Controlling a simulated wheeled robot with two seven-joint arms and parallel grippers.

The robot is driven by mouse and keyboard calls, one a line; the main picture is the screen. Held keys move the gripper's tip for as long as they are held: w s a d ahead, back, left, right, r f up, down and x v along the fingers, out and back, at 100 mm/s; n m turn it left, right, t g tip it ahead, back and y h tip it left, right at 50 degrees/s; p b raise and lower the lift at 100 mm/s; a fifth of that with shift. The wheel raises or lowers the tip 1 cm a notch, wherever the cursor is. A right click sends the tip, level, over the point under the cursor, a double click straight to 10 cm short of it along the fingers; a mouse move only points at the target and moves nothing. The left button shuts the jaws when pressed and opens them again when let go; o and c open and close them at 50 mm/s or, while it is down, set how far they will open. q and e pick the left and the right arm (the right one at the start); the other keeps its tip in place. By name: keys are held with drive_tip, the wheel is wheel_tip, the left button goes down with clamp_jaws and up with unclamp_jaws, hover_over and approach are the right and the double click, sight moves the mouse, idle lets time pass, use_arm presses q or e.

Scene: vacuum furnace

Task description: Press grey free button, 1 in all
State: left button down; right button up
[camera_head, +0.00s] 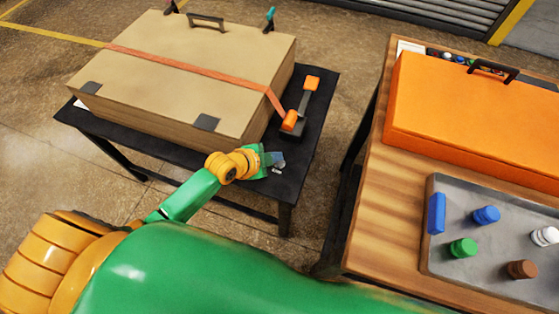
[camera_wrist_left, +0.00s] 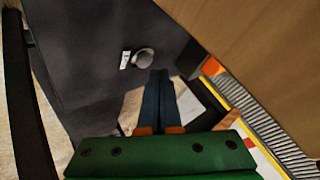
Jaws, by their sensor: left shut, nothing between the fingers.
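The grey button (camera_wrist_left: 144,59) is a small round knob on a black table surface in the left wrist view, with a small white label (camera_wrist_left: 125,60) beside it. My left gripper (camera_wrist_left: 160,73) has its two dark blue fingers shut together and empty. Its tips appear just below and right of the button in that view; I cannot tell whether they touch it. In the head view my left gripper (camera_head: 277,160) is at the near right part of the black table, by the label (camera_head: 276,171). There it largely hides the button. My right gripper is not in view.
A large cardboard box (camera_head: 190,70) with an orange strap fills most of the black table (camera_head: 318,118). A black and orange tool (camera_head: 304,100) lies beside it. A wooden table at right holds an orange case (camera_head: 470,110) and a grey panel (camera_head: 480,255) with several coloured knobs.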

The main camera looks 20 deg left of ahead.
use_arm(q)
drive_tip(key=shift+f, duration=0.1)
idle(0.6)
drive_tip(key=shift+f, duration=0.35)
drive_tip(key=shift+f+b, duration=0.4)
drive_tip(key=shift+b, duration=0.1)
drive_tip(key=shift+r, duration=0.1)
idle(0.5)
drive_tip(key=shift+r+p, duration=0.75)
drive_tip(key=shift+p, duration=0.15)
drive_tip(key=shift+r, duration=0.1)
wheel_tip(320, 180, up, 5)
drive_tip(key=p, duration=0.5)
